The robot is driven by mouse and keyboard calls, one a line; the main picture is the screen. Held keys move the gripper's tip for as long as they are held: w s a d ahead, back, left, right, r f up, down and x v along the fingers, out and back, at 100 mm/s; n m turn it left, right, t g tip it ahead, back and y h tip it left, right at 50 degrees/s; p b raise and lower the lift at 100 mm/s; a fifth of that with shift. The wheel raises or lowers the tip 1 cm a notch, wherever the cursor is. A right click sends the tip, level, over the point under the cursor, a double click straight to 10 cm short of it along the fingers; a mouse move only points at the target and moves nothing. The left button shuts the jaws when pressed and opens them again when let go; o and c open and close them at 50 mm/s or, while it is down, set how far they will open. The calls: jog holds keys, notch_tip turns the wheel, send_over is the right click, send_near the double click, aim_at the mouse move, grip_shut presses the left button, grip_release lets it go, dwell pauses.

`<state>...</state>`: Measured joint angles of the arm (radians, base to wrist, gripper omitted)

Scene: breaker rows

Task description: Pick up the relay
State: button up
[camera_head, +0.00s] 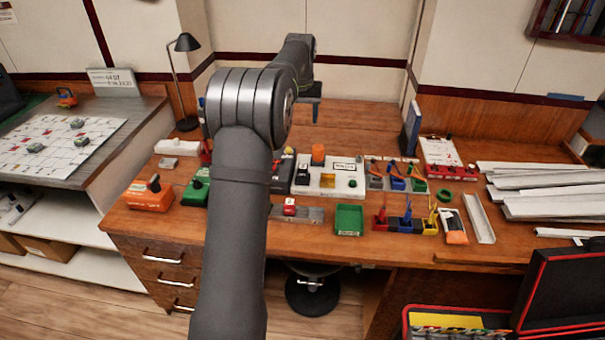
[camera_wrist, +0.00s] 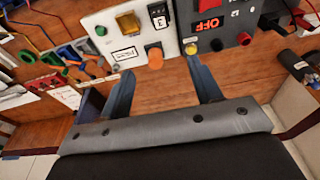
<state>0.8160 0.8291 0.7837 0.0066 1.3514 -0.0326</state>
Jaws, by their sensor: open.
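No part is clearly marked as the relay, so I cannot tell for sure which it is. A white panel (camera_head: 343,187) on the desk carries an orange cylinder (camera_head: 318,153), a yellow square and a small dark block (camera_head: 302,176). In the wrist view the same panel (camera_wrist: 101,50) shows the orange cylinder (camera_wrist: 155,58) and the dark block (camera_wrist: 158,15), labelled 3. A red block (camera_head: 290,206) sits on a grey rail in front. My gripper (camera_wrist: 160,67) is open and empty, above the back of the desk, apart from the panel; it also shows in the head view (camera_head: 314,108).
A dark box marked OFF (camera_wrist: 215,24) adjoins the panel. White channels (camera_head: 540,187) are piled at right. A lamp (camera_head: 186,43) stands back left.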

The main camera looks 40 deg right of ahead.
jog(key=g+y, duration=0.1)
send_over(303, 166)
notch_tip(303, 166, down, 6)
jog(key=r, duration=0.1)
notch_tip(303, 166, down, 13)
jog(key=shift+d+f, duration=0.1)
jog(key=shift+f, duration=0.1)
jog(key=shift+s+a+f, duration=0.1)
jog(key=shift+f, duration=1.25)
jog(key=shift+a+f, duration=0.1)
jog(key=shift+f, duration=1.2)
jog(key=c, duration=1.2)
jog(key=shift+o, duration=0.2)
jog(key=shift+r, duration=0.1)
